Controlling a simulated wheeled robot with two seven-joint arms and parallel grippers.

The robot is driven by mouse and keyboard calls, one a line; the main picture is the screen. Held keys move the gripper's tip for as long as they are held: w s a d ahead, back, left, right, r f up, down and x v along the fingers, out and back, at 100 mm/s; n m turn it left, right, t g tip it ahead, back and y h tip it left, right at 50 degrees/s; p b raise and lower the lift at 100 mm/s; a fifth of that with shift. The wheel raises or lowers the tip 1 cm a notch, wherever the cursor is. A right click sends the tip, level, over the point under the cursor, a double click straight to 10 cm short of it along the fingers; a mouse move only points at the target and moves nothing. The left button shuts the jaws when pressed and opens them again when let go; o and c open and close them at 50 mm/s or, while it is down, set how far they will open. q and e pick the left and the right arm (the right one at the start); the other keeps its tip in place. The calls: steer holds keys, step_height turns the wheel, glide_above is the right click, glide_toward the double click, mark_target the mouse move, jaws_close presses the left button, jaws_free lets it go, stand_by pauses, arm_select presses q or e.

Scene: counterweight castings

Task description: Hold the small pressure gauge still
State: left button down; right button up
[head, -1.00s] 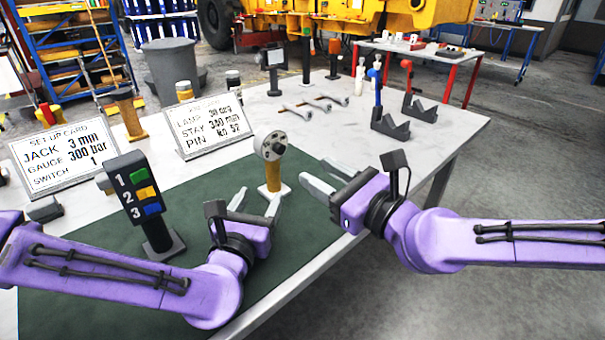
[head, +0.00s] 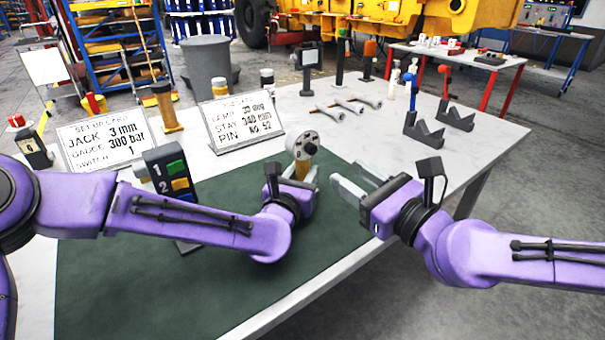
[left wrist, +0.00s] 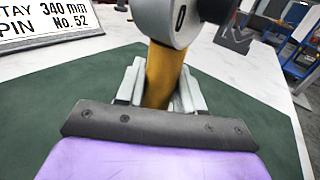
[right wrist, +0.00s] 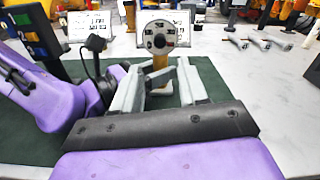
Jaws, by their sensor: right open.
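The small pressure gauge (head: 302,146) has a round pale dial head on a yellow stem and stands upright near the right edge of the green mat (head: 245,290). My left gripper (head: 300,172) is low at the gauge, with a finger on each side of its stem. The left wrist view shows the yellow stem (left wrist: 163,75) between the fingers; I cannot tell whether both touch it. The right wrist view shows the dial face (right wrist: 159,37). My right gripper (head: 357,183) is open and empty, to the right of the gauge and apart from it.
A numbered switch box (head: 170,170) stands behind my left arm. Two cards (head: 105,142) and (head: 240,120) stand behind the mat. Wrenches (head: 345,108) and dark V-shaped stands (head: 424,130) lie farther back right. The bench top right of the mat is mostly clear.

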mark_target(314, 150)
steer(key=shift+o, duration=0.5)
steer(key=shift+m+h, duration=0.3)
steer(key=shift+m, duration=0.2)
steer(key=x, duration=1)
steer(key=shift+a+r, duration=0.15)
steer(key=shift+r, duration=0.05)
jaws_close()
